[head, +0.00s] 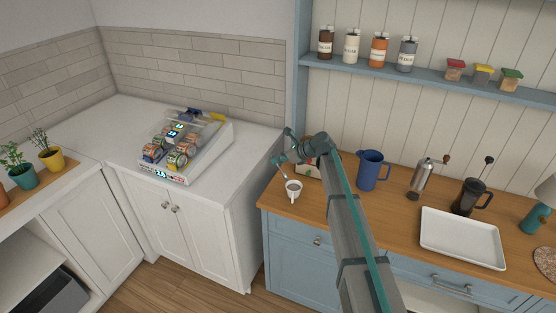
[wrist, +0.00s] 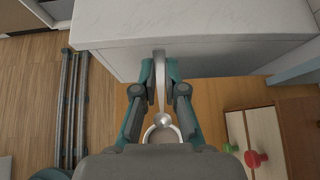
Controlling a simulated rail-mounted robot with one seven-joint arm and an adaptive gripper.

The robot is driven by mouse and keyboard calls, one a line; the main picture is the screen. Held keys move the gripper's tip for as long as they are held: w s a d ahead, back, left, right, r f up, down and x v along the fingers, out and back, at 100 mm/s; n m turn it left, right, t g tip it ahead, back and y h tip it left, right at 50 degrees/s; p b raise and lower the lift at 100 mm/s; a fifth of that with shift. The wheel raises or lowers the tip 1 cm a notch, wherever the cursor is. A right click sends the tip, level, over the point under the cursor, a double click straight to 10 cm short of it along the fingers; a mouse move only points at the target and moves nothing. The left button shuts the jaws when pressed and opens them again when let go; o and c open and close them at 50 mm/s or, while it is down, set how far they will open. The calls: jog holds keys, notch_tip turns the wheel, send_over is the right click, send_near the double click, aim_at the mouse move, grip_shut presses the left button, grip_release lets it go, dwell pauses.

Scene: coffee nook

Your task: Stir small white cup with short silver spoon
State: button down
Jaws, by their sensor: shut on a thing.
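The small white cup (head: 298,193) stands upright near the left front corner of the wooden counter, with dark contents showing. My gripper (head: 279,160) is above and left of it, shut on the short silver spoon (head: 286,174), which slants down toward the cup's opening. In the wrist view the spoon (wrist: 160,90) runs between the fingers of my gripper (wrist: 160,75). Its rounded end lies over or inside a pale ring that looks like the cup's rim (wrist: 179,129). The rest of the cup is hidden by my gripper there. I cannot tell how deep the spoon reaches.
A small drawer box (wrist: 236,135) with coloured knobs stands close to the cup. A blue pitcher (head: 370,170), a grinder (head: 421,178), a French press (head: 468,197) and a white tray (head: 460,238) are further right.

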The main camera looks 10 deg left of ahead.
jog(key=shift+r, duration=0.15)
jog(key=shift+r, duration=2.4)
